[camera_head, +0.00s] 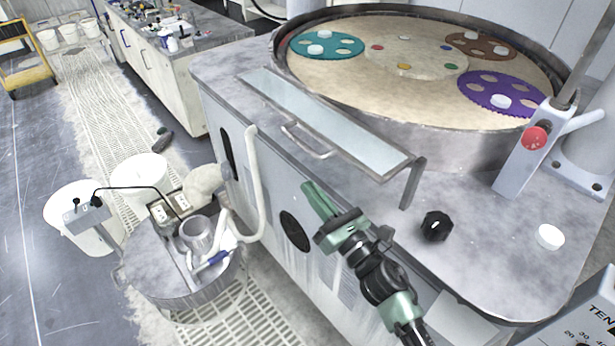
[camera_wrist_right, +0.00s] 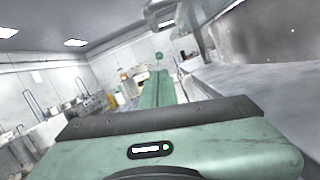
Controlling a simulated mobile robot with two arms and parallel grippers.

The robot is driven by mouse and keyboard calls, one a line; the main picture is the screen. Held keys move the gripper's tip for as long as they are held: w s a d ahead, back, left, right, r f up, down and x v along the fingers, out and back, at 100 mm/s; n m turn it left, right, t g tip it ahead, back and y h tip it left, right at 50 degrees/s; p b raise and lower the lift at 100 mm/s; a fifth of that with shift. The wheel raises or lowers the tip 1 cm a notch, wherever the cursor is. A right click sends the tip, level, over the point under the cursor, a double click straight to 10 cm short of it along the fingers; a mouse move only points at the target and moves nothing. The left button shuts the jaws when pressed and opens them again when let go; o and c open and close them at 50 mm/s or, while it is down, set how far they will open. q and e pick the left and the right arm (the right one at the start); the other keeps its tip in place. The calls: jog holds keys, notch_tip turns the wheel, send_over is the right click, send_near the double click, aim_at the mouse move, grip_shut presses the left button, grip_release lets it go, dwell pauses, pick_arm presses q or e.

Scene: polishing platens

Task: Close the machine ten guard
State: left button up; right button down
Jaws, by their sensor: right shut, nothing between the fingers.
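The machine ten guard (camera_head: 335,125) is a long clear panel in a grey frame, with a bar handle (camera_head: 308,140) on its front face. It stands along the front edge of the machine top, in front of the round polishing platen (camera_head: 340,75). My right gripper (camera_head: 308,187) is shut and empty, in front of the machine's front panel. It is below the handle and apart from it. In the right wrist view the green fingers (camera_wrist_right: 157,90) are together and point away into the room. My left gripper is not in view.
A red button (camera_head: 535,138) on a grey post, a black knob (camera_head: 436,226) and a white cap (camera_head: 550,237) are on the machine top at right. A slurry drum (camera_head: 180,270) with hoses and white buckets (camera_head: 138,180) stand on the floor at left.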

jog(key=w+a+r+p, duration=0.3)
jog(key=w+r+p, duration=0.2)
jog(key=w, duration=0.1)
jog(key=shift+w+a+r, duration=0.15)
jog(key=shift+w+r, duration=0.2)
jog(key=shift+r, duration=0.05)
jog(key=shift+w+f, duration=0.1)
